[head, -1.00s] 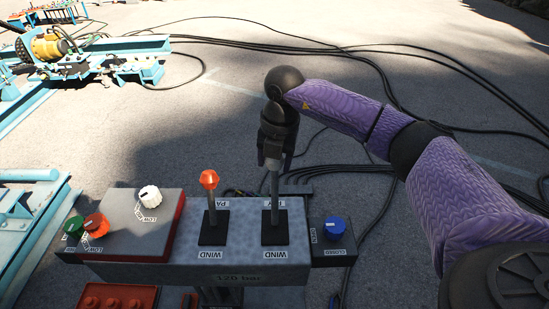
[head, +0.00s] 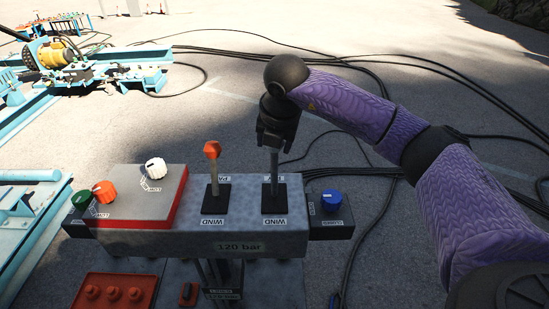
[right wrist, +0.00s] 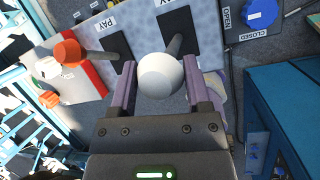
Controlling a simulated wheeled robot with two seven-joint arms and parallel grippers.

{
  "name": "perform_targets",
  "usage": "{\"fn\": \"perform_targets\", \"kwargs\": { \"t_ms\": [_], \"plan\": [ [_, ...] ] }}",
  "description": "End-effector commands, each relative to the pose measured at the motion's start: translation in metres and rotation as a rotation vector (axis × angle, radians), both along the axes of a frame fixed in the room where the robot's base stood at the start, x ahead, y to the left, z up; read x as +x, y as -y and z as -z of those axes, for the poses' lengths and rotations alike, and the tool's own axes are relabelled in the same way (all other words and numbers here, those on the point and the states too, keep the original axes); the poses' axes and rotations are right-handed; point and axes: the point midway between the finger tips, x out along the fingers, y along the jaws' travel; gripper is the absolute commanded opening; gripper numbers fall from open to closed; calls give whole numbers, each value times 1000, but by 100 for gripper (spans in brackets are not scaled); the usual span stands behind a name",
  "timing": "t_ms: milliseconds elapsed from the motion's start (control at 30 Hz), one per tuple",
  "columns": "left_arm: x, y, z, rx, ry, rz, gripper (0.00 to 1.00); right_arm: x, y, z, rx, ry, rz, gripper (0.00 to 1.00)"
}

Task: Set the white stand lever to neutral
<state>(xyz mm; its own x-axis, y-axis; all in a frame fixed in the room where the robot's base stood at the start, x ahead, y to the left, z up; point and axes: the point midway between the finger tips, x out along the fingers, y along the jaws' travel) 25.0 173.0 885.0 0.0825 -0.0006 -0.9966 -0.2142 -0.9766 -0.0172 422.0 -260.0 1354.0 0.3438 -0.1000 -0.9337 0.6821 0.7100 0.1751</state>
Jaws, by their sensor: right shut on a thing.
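The white stand lever's round white knob (right wrist: 160,75) sits between the fingers of my right gripper (right wrist: 158,82) in the right wrist view. The gripper is shut on it. In the head view my right gripper (head: 275,140) hides the knob from above, and the lever's grey shaft (head: 274,170) shows below it. The shaft looks close to upright above its black slot plate (head: 274,199), with WIND lettered on the near side and a partly covered label on the far side. My left gripper is not in view.
An orange-knobbed lever (head: 212,150) stands close to the left on the same grey console (head: 190,242). A blue knob (head: 331,199) is at the right end. White, orange and green knobs are at the left. Cables lie on the ground behind.

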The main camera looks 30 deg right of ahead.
Motion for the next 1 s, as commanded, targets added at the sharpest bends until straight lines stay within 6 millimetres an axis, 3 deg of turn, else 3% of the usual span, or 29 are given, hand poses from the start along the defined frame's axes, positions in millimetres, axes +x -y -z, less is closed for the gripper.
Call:
{"fn": "perform_targets", "kwargs": {
  "t_ms": [367,400,533,833,1000],
  "plan": [
    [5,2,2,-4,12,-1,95,-1,-1,0,3,-11,-3,0],
    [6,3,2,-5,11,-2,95,-1,-1,0,3,-11,-3,67],
    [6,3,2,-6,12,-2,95,-1,-1,0,2,-10,-2,95],
    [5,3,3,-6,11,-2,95,-2,-1,-3,2,-7,-2,95],
    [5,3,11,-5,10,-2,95,-13,-5,-35,3,-3,-4,95]
  ]
}}
